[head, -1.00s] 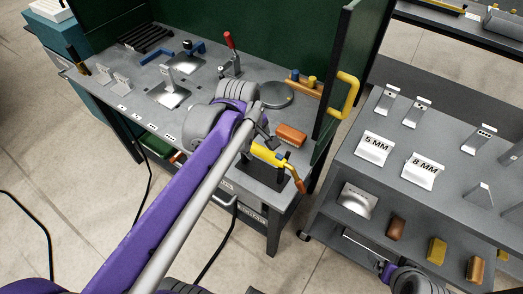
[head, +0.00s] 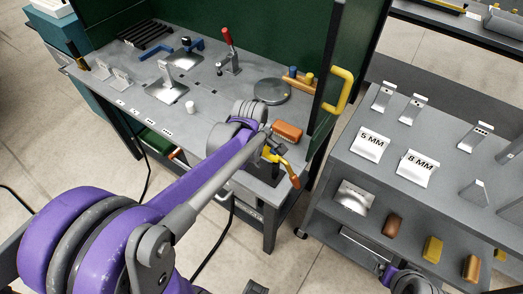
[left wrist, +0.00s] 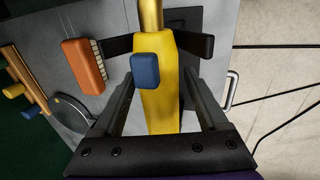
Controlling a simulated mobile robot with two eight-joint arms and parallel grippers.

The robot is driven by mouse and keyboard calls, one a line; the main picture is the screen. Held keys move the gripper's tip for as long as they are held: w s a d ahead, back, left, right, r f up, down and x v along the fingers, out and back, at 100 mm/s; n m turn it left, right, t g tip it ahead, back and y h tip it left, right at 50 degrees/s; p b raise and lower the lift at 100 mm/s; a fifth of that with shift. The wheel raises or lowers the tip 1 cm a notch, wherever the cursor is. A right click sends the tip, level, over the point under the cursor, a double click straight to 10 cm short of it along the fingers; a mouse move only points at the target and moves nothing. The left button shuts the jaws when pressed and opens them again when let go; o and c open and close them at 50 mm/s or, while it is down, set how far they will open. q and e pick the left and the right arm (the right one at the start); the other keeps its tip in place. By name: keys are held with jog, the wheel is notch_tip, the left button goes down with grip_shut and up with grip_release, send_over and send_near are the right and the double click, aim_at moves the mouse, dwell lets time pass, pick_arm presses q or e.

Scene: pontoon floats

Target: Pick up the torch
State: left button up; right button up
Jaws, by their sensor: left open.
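The torch is yellow with a copper-coloured end (head: 294,181) and rests at the front right corner of the workbench. In the left wrist view its yellow body (left wrist: 160,106) runs away from me, with a blue trigger (left wrist: 146,71) on it. Dark holder arms show on both sides of it. My left gripper (head: 267,146) is open over the torch. In the left wrist view its fingers (left wrist: 160,88) stand on either side of the yellow body, with gaps. In the head view my arm and gripper hide part of the torch. Part of my right arm shows at the bottom right; its fingers are unclear.
An orange brush (head: 287,131) lies close behind the torch, also in the left wrist view (left wrist: 84,66). A round grey plate (head: 271,91) and a red-handled clamp (head: 229,50) stand farther back. A yellow handle (head: 341,91) is on the green panel. A grey cart (head: 345,157) stands at right.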

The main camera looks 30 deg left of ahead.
pick_arm(q)
jog(key=shift+c, duration=0.3)
grip_shut()
jog(key=shift+r, duration=0.1)
notch_tip(320, 180, up, 10)
jog(key=shift+f+p, duration=0.2)
jog(key=shift+p, duration=0.2)
dwell(0.4)
